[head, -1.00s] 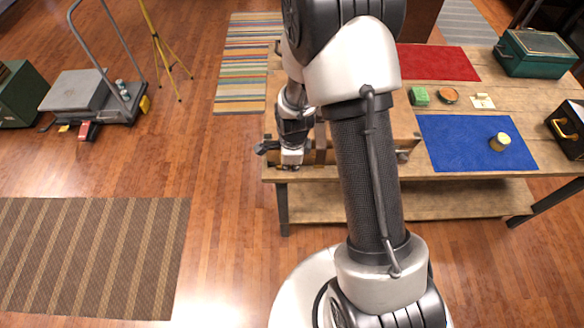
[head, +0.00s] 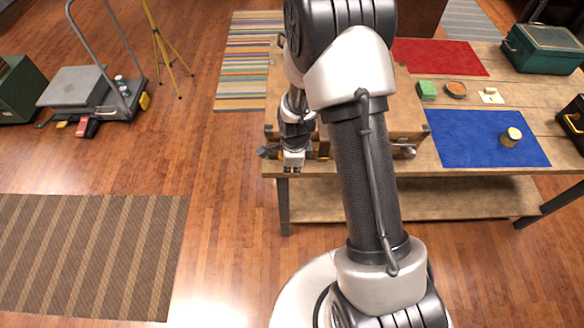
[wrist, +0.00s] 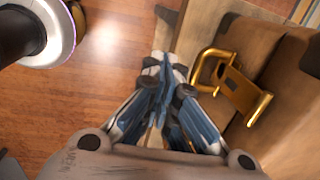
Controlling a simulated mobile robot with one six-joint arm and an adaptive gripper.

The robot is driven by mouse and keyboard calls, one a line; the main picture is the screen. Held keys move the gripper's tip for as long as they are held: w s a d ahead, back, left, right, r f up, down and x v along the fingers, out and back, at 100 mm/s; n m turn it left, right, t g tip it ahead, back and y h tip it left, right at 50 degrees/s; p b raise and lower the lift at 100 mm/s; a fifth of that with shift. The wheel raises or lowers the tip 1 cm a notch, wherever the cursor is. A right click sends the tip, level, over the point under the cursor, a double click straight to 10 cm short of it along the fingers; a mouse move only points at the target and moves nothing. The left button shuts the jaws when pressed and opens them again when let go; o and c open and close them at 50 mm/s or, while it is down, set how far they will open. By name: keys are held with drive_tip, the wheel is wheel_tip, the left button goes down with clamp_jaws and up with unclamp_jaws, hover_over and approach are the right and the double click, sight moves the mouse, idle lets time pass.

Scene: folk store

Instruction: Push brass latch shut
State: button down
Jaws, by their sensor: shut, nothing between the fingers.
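The brass latch (wrist: 238,88) shows in the wrist view on the front of a brown case (wrist: 278,68). It has a loop on the left and a slotted plate with a bent end on the right. I cannot tell how far it is closed. My gripper (wrist: 165,68) is shut and empty, with its fingertips just left of the latch loop and a small gap apparent between them. In the head view my gripper (head: 292,168) points down at the front left of the case (head: 408,105), by the table edge. My arm hides much of the case there.
The case stands on a wooden table (head: 460,165).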

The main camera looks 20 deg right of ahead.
drive_tip(key=shift+w+d+f, duration=0.1)
drive_tip(key=shift+w+f, duration=0.25)
drive_tip(key=shift+f, duration=0.15)
drive_tip(key=shift+b, duration=0.3)
drive_tip(key=shift+r, duration=0.1)
drive_tip(key=shift+r+p, duration=0.6)
drive_tip(key=shift+r, duration=0.1)
drive_tip(key=shift+s, duration=0.1)
